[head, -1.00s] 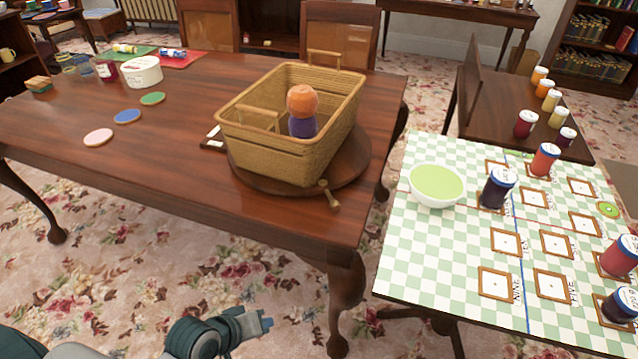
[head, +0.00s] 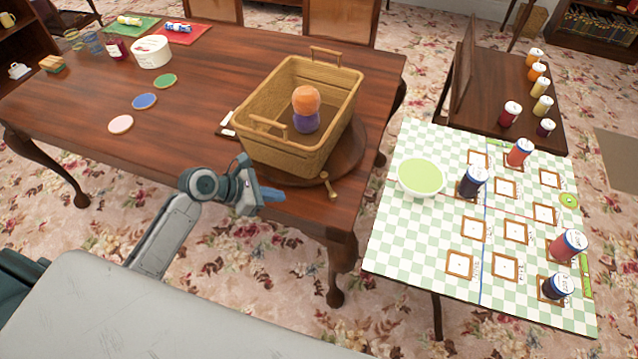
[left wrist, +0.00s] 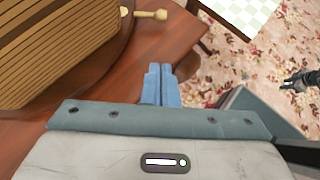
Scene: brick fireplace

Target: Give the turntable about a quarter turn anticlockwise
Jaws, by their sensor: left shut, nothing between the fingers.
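The turntable (head: 349,153) is a round dark wooden disc on the brown table near its right end. A small knobbed peg handle (head: 329,186) sticks out from its front edge; it also shows in the left wrist view (left wrist: 150,15). A wicker basket (head: 290,150) stands on the disc and hides much of it. The basket holds an orange ball (head: 306,99) and a purple ball (head: 306,123). My left gripper (head: 270,195) is shut and empty, left of the handle and apart from it, near the table's front edge. Its blue fingers (left wrist: 160,85) are together in the left wrist view.
Pink, blue and green coasters (head: 144,101) lie on the table's left part, with a white tub (head: 151,51) behind. A checkered table (head: 400,240) with a green bowl (head: 421,177) and several jars stands to the right. A gap with carpet separates the tables.

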